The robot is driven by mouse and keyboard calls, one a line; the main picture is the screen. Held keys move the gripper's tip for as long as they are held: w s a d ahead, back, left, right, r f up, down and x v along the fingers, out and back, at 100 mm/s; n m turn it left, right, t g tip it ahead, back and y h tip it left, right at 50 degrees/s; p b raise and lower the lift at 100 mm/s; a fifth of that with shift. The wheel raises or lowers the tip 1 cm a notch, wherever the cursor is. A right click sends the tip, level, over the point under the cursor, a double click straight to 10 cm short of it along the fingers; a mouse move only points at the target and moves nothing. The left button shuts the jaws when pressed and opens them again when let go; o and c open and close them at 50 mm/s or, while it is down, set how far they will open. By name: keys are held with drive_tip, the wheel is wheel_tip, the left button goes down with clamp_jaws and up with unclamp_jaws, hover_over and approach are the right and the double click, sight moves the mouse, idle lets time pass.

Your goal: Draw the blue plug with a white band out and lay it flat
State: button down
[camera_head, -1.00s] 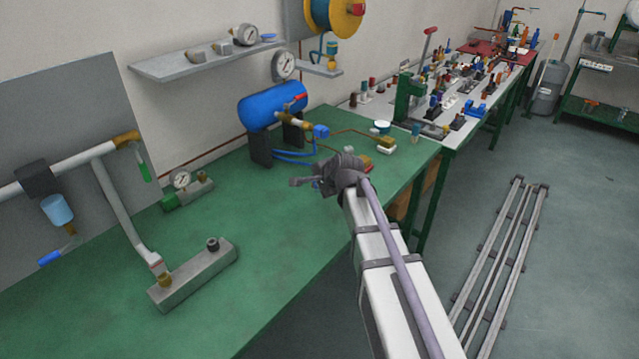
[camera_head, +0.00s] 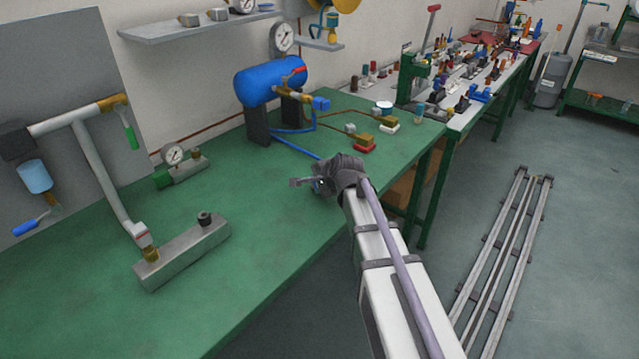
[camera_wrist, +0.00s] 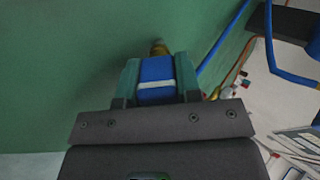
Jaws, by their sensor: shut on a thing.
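In the wrist view the blue plug with a white band (camera_wrist: 156,73) sits between the two green fingers of my gripper (camera_wrist: 157,68), which is shut on it. A brass-coloured end (camera_wrist: 158,47) shows beyond the plug, over the green bench top (camera_wrist: 70,60). In the head view my gripper (camera_head: 314,185) is over the right front part of the bench. The plug is mostly hidden there by my wrist. I cannot tell exactly how high above the bench it is.
A blue tank (camera_head: 270,80) on dark supports stands behind, with a blue hose (camera_head: 295,145) and brass fittings (camera_head: 360,138). A steel block (camera_head: 185,252) and a gauge block (camera_head: 182,170) are to the left. The bench middle is clear.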

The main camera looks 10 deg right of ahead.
drive_tip(key=c, duration=0.7)
unclamp_jaws()
drive_tip(key=shift+c, duration=0.2)
drive_tip(key=shift+r, duration=0.15)
drive_tip(key=p+v, duration=0.7)
drive_tip(key=v, duration=0.3)
drive_tip(key=shift+s+r+p, duration=0.25)
drive_tip(key=shift+s+p, duration=0.05)
drive_tip(key=shift+d, duration=0.1)
